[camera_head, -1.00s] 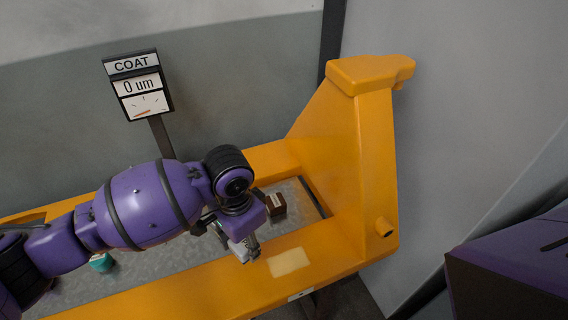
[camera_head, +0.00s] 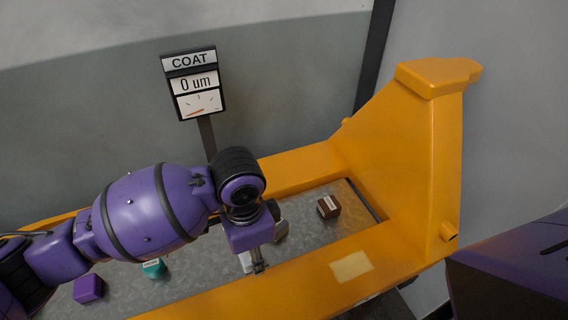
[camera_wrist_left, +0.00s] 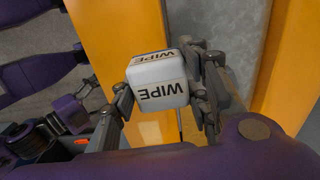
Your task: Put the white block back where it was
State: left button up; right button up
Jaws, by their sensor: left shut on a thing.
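The white block (camera_wrist_left: 158,82) carries the word WIPE on two faces and shows clearly in the left wrist view. My left gripper (camera_wrist_left: 165,95) is shut on it, with fingers at both sides. In the head view my left gripper (camera_head: 257,262) points down by the inner edge of the yellow frame's front rail. Only a sliver of the white block (camera_head: 245,262) shows there, the rest hidden by the gripper. I cannot tell its exact height. My right gripper is not in view.
The yellow frame (camera_head: 405,165) surrounds a grey speckled bed (camera_head: 205,285). On the bed are a brown labelled block (camera_head: 328,207), a teal block (camera_head: 154,268) and a purple block (camera_head: 88,289). A pale patch (camera_head: 351,266) marks the front rail. A COAT sign (camera_head: 194,82) reads 0 um.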

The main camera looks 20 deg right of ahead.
pick_arm(q)
jog(key=shift+w+a, duration=0.1)
jog(key=shift+a, duration=0.2)
jog(key=w+a+f, duration=0.4)
jog(key=w, duration=0.3)
jog(key=b, duration=0.1)
send_over(219, 250)
jog(key=s, duration=0.1)
jog(key=f, duration=0.4)
jog(key=shift+d+f, duration=0.3)
jog(key=shift+w+a+f, duration=0.2)
jog(key=shift+w+f, duration=0.05)
jog(key=shift+f, duration=0.1)
jog(key=f, duration=0.3)
jog(key=shift+w+a+f+b, duration=0.15)
jog(key=shift+w+b, duration=0.1)
jog(key=shift+b, duration=0.15)
jog(key=shift+f, duration=0.15)
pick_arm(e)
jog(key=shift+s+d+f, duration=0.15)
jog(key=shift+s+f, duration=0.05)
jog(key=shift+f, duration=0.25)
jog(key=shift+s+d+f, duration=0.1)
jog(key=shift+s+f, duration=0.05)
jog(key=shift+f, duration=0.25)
